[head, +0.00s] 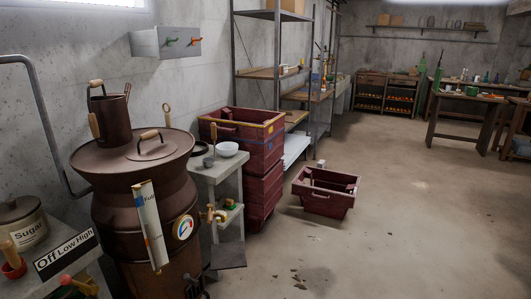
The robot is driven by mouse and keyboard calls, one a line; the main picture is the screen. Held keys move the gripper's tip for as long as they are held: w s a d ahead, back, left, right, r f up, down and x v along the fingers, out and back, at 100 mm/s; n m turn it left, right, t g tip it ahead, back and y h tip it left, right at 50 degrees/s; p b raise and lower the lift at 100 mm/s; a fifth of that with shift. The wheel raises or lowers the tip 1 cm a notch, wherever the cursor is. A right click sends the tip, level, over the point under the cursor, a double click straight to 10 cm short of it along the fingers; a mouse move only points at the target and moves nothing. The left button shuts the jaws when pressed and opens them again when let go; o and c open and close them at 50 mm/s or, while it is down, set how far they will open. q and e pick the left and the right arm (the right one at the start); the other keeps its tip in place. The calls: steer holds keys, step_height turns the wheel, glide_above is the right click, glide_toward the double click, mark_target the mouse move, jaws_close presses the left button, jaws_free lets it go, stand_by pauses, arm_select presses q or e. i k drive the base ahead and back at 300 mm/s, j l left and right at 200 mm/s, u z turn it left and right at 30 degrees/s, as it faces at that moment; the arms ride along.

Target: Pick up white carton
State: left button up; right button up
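A small white box-like thing (321,163), perhaps the white carton, shows just behind the far left rim of the dark red crate on the floor. It is too small for me to tell what it is, and the crate may hide its lower part. I see no other clear white carton. Neither of my grippers is in view.
The red crate (325,204) stands on the open floor, beside stacked red crates (264,184). A brown boiler (133,205) with a gauge stands at left front. A narrow side table (216,171) holds a white bowl (227,149). The floor (420,220) at right is mostly clear.

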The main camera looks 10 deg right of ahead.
mark_target(321, 164)
steer(key=i+l+z, duration=0.7)
steer(key=i, duration=0.35)
steer(key=i+z, duration=0.35)
steer(key=i, duration=0.2)
steer(key=i+z, duration=0.1)
steer(key=i, duration=0.8)
steer(key=i+j, duration=0.15)
steer(key=i, duration=0.7)
steer(key=i+l+z, duration=0.15)
steer(key=i+z, duration=0.2)
steer(key=i, duration=0.6)
steer(key=i+z, duration=0.4)
steer(key=i, duration=0.5)
steer(key=i+j+u, duration=0.1)
steer(key=i+u, duration=0.3)
steer(key=i, duration=0.5)
steer(key=i+l+u, duration=0.2)
steer(key=i+u, duration=0.2)
steer(key=i, duration=0.5)
steer(key=i+u, duration=0.2)
steer(key=i, duration=0.4)
steer(key=i+l+u, duration=0.1)
steer(key=i+u, duration=0.15)
steer(key=i, duration=0.35)
steer(key=i+l+u, duration=0.2)
steer(key=i, duration=0.35)
